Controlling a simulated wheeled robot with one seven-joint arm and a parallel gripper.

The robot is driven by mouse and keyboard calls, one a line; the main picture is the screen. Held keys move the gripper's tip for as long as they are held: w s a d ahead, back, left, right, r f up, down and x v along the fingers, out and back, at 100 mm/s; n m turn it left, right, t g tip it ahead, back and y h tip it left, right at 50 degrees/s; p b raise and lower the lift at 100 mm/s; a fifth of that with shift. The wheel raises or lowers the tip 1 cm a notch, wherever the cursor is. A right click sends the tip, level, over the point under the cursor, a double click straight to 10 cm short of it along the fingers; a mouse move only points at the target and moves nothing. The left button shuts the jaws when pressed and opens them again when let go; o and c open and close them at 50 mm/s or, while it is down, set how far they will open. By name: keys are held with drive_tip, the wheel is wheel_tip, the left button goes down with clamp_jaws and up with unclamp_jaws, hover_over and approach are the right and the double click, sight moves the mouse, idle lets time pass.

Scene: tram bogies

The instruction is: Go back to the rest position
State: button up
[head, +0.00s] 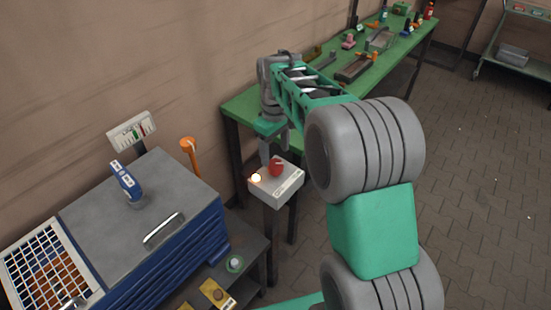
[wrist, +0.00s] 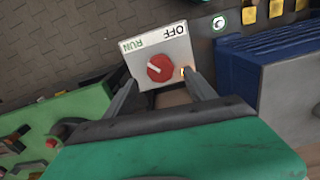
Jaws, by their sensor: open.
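My gripper (wrist: 158,92) is open in the wrist view, its two fingers apart on either side of the lower part of a grey switch box in the picture. The box (wrist: 177,45) carries a red rotary knob (wrist: 160,68) and a label reading OFF and RUN. The gripper holds nothing that I can see. In the head view my gripper (head: 268,150) points down above the switch box (head: 287,189), close to the red knob (head: 276,168). A small lamp (head: 256,178) glows on the box. I cannot tell whether a finger touches the knob.
A green workbench (head: 240,106) with several tools runs along the wall behind my arm. Open paved floor (head: 480,180) lies at the right.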

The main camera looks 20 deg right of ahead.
drive_tip(key=shift+r, duration=2)
